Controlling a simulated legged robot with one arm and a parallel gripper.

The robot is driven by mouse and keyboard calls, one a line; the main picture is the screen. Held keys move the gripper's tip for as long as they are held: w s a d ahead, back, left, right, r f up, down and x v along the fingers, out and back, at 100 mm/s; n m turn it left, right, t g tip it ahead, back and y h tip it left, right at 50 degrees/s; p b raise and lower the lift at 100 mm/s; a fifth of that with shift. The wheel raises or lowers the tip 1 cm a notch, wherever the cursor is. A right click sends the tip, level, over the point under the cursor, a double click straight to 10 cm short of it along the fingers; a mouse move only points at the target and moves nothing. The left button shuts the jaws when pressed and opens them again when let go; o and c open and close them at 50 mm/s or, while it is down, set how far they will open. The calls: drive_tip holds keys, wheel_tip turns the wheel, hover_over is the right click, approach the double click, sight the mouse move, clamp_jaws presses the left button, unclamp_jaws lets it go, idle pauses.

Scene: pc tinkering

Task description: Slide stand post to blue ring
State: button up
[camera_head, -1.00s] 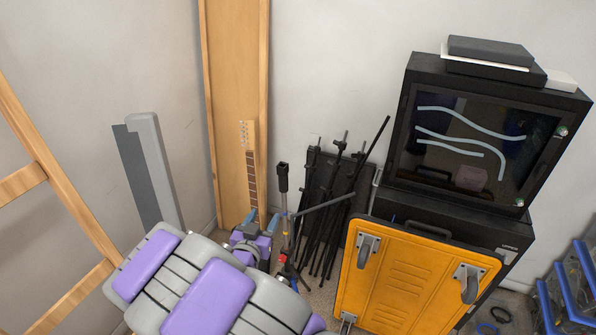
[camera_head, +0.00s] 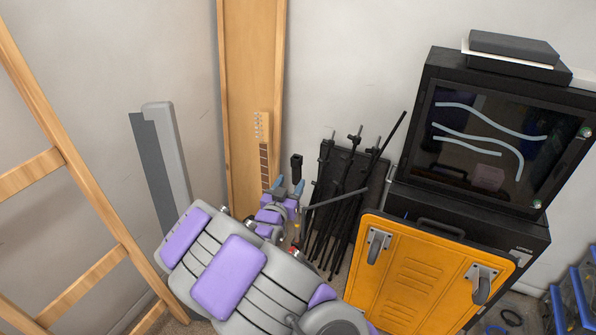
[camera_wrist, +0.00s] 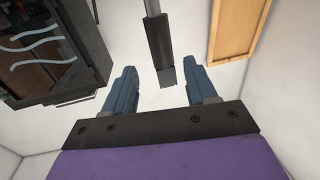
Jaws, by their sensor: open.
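The stand post (camera_head: 296,168) is upright, with a black sleeve at its top; my gripper hides much of its lower part. In the wrist view, the black sleeve (camera_wrist: 160,48) and a grey tube (camera_wrist: 152,8) show between the lines of my fingers. My gripper (camera_head: 289,185) is open, with blue fingertips close to the post just below its black top. The wrist view shows the open fingers (camera_wrist: 162,88) with nothing gripped. I cannot make out the blue ring on the post now; it may be hidden behind my gripper.
Several folded black stands (camera_head: 345,195) lean right of the post. A guitar neck (camera_head: 264,150) and wooden panel (camera_head: 238,120) stand behind left. A yellow cart (camera_head: 415,280) and black cabinet (camera_head: 480,150) are at right. A wooden ladder (camera_head: 85,190) is at left.

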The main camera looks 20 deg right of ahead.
sight(295, 174)
drive_tip(key=shift+w+d, duration=0.3)
drive_tip(key=shift+w, duration=0.15)
drive_tip(key=x, duration=0.5)
drive_tip(key=shift+w+d+f, duration=0.1)
drive_tip(key=shift+w+d, duration=0.35)
drive_tip(key=shift+d, duration=0.1)
drive_tip(key=shift+a, duration=0.45)
drive_tip(key=shift+c, duration=0.6)
drive_tip(key=shift+d, duration=0.2)
drive_tip(key=c, duration=0.6)
clamp_jaws()
